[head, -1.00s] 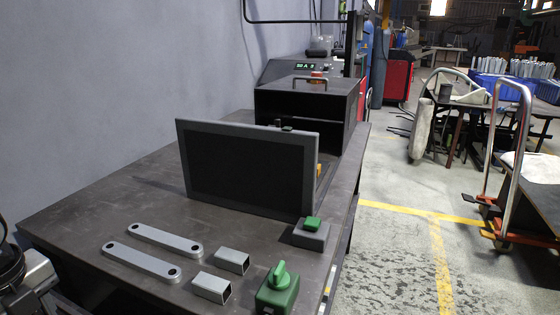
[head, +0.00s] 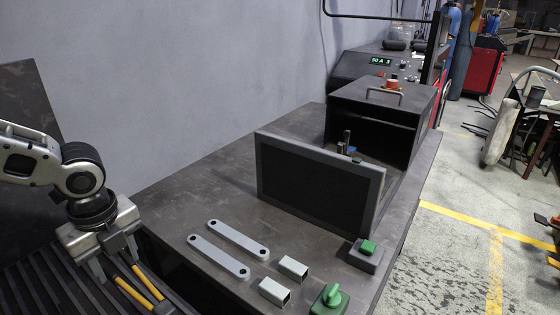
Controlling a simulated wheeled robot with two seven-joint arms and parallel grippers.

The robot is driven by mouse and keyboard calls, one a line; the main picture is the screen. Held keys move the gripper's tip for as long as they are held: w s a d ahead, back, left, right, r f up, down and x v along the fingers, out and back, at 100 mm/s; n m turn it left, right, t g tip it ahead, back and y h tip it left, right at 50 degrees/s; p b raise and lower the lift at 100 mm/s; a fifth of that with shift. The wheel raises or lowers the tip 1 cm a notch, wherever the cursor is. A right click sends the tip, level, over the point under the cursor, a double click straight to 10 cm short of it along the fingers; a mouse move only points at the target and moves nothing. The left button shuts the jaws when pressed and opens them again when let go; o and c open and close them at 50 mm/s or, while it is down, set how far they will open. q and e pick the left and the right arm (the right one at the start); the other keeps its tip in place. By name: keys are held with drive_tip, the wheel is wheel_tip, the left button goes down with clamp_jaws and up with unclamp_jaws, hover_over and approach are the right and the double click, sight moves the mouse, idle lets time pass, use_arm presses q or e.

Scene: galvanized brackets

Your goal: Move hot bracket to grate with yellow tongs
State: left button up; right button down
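My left gripper (head: 113,260) is at the lower left, pointing down over a dark slatted grate (head: 35,290). Its fingers sit on either side of the top end of the yellow tongs (head: 138,284), and it appears shut on them. The two yellow tong arms run down and right; their tips are cut off by the lower picture edge, so I cannot tell whether they hold anything. Two flat grey brackets with end holes lie on the table, one nearer (head: 218,257) and one farther (head: 238,239). Neither glows. My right gripper is not in view.
A dark framed panel (head: 318,180) stands upright on the table (head: 205,185). Behind it is an open-fronted black box (head: 385,105). Two short square tubes (head: 293,267), a green button box (head: 366,254) and a green switch (head: 330,300) stand near the front.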

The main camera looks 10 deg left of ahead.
use_arm(q)
drive_tip(key=s+d+r, duration=0.6)
drive_tip(key=s+d, duration=0.1)
drive_tip(key=s, duration=0.2)
drive_tip(key=shift+d+p, duration=0.4)
